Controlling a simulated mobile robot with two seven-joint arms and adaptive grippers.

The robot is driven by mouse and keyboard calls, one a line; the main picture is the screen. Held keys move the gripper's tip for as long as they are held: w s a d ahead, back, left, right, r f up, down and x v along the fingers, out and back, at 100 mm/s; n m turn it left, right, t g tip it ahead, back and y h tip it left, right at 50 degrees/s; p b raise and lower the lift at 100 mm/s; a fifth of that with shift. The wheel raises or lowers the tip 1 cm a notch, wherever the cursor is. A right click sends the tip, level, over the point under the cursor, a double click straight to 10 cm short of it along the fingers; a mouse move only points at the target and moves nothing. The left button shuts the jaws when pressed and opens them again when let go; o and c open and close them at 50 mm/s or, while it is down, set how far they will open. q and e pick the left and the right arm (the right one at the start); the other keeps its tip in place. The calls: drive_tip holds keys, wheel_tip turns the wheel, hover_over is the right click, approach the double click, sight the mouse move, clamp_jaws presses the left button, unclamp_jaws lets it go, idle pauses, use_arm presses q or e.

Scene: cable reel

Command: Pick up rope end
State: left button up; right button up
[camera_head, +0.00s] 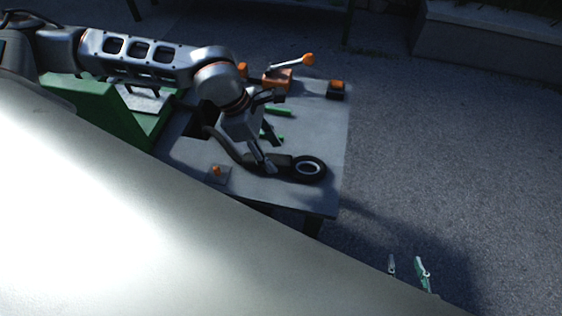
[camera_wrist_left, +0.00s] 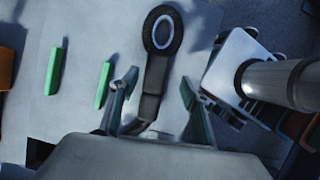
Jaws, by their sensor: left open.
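The black rope end (camera_head: 308,169) lies on the grey table (camera_head: 333,135), near its front right corner. It has a round loop with a pale ring, and the dark rope runs left from it. The loop also shows at the top of the left wrist view (camera_wrist_left: 162,30). My left gripper (camera_head: 266,166) is just left of the loop, pointing down. In the wrist view its fingers are apart, with the thick part of the rope end between them, closer to the left finger; contact cannot be told. My right gripper (camera_head: 407,266) is off the table at lower right, fingers apart, seemingly empty.
Green bars (camera_head: 279,112) lie on the table behind the gripper. An orange device with a lever (camera_head: 278,80) and a small dark box with an orange top (camera_head: 337,89) stand farther back. A small plate with an orange knob (camera_head: 217,173) is near the front edge.

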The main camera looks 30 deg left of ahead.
sight(279, 158)
use_arm(q)
drive_tip(key=x, duration=0.5)
drive_tip(key=shift+w+f+p, duration=0.35)
drive_tip(key=shift+p, duration=0.05)
clamp_jaws()
drive_tip(key=shift+w+r, duration=0.1)
